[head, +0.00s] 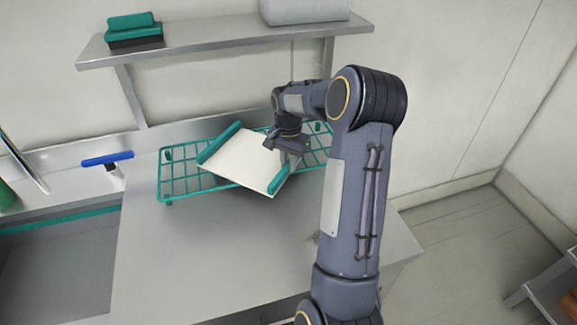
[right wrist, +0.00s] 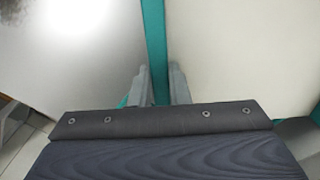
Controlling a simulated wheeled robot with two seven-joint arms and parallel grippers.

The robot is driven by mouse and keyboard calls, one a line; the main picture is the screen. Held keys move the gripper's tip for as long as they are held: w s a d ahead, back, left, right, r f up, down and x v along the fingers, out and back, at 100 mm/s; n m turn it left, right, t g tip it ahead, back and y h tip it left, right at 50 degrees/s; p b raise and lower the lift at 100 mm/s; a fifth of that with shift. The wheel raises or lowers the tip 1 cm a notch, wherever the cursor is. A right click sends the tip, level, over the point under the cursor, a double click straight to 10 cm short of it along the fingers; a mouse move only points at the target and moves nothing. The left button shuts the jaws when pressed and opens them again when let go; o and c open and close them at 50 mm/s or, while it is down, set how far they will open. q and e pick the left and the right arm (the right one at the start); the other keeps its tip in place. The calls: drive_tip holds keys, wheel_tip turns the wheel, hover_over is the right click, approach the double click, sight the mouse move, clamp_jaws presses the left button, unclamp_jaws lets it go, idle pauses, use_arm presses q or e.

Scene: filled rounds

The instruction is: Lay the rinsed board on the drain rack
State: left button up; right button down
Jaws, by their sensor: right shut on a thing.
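The board (head: 242,158) is white with teal edge strips at two opposite ends. It is over the teal wire drain rack (head: 180,183) and turned at an angle to it; I cannot tell whether it touches the wires. My right gripper (head: 283,160) is at the board's right end, partly hidden by its own wrist. In the right wrist view the two fingers (right wrist: 160,88) are shut on the teal edge strip (right wrist: 154,40), with the white board face (right wrist: 235,60) to the right. My left gripper is not in view.
The rack stands on a steel counter (head: 165,260) against the wall. A sink (head: 60,260) lies to the left, with a blue-handled tool (head: 108,160) near its edge. A shelf (head: 230,48) above holds teal items (head: 134,32) and a grey box (head: 305,10). The front counter is clear.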

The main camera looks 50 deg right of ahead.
drive_tip(key=shift+r, duration=0.15)
drive_tip(key=c, duration=1.8)
unclamp_jaws()
drive_tip(key=shift+f, duration=0.25)
drive_tip(key=o, duration=0.4)
drive_tip(key=shift+o, duration=0.2)
drive_tip(key=shift+r, duration=0.1)
